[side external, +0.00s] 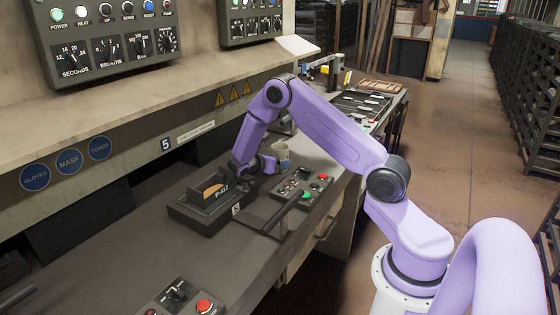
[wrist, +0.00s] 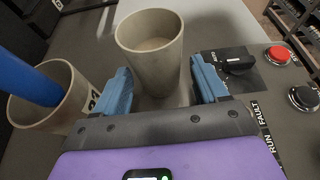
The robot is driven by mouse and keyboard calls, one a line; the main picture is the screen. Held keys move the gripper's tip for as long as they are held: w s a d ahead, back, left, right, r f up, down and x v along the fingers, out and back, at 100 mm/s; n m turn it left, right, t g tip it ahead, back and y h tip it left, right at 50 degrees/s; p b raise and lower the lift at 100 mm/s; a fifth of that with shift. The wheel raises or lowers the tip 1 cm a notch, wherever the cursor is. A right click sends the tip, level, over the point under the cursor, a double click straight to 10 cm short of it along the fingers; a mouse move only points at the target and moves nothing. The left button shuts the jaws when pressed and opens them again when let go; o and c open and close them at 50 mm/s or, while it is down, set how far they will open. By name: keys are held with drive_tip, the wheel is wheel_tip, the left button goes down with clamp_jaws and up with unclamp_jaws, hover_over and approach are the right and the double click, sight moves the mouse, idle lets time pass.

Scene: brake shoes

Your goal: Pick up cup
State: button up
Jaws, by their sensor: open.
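A plain beige-grey cup (wrist: 150,50) stands upright in the wrist view, directly in front of my gripper (wrist: 163,84). The two blue-padded fingers are apart, one on each side of the cup's lower part; I cannot tell whether either touches it. A second similar cup (wrist: 62,112) is at the left, outside the left finger, with a blue rod-like thing (wrist: 30,78) across its opening. In the side external view a cup (side external: 281,150) shows small on the bench just behind my gripper (side external: 277,164), partly hidden by it.
A control box with red and green buttons (side external: 303,188) is close to the gripper's right; its red button (wrist: 277,54) also shows in the wrist view. A dark fixture block (side external: 208,203) is at the left. The front bench surface (side external: 120,270) has clear room.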

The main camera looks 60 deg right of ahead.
drive_tip(key=shift+x, duration=2.35)
drive_tip(key=shift+w+r, duration=0.15)
drive_tip(key=c, duration=0.8)
drive_tip(key=shift+r, duration=0.15)
drive_tip(key=shift+r, duration=1.3)
drive_tip(key=shift+c, duration=0.2)
drive_tip(key=s+a+r, duration=0.7)
drive_tip(key=s+r, duration=0.3)
drive_tip(key=s, duration=0.1)
drive_tip(key=shift+s+a, duration=0.2)
drive_tip(key=shift+s, duration=0.2)
